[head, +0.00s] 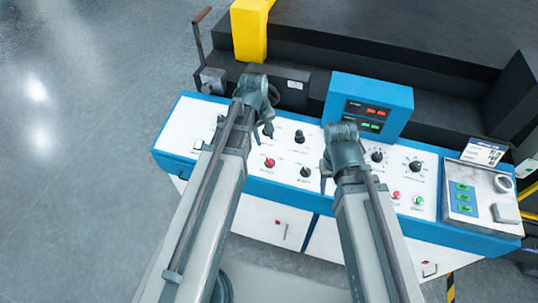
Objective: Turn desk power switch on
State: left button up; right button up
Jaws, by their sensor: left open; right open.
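The control desk (178,150) has a white sloped top with blue edges. Its top carries several black rotary knobs, including an upper one (299,137), a lower one (305,172) and one at the right (377,155). A red button (269,162) sits at the left, with a smaller red button (395,195) and a green button (418,200) at the right. The labels are too small to read, so I cannot tell which control is the power switch. My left gripper (268,118) is open and empty over the left part of the panel. My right gripper (328,172) is open and empty over the middle; my arms hide parts of the panel.
A blue display box (370,103) with red and green readouts stands at the desk's back. A grey side panel (485,195) with green buttons is at the right. Dark machinery with a yellow post (249,30) rises behind. Open grey floor (80,170) lies to the left.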

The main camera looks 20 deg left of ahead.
aim_at(269, 160)
pick_arm(q)
jog(key=shift+f, duration=0.2)
jog(key=f+b, duration=0.4)
jog(key=d+f+b, duration=0.1)
jog(key=f+b, duration=0.4)
jog(key=w+f+b, duration=0.1)
jog(key=f+b, duration=0.3)
jog(key=shift+d+f+b, duration=0.15)
jog(key=shift+f+b, duration=0.1)
jog(key=shift+b, duration=0.1)
grip_shut()
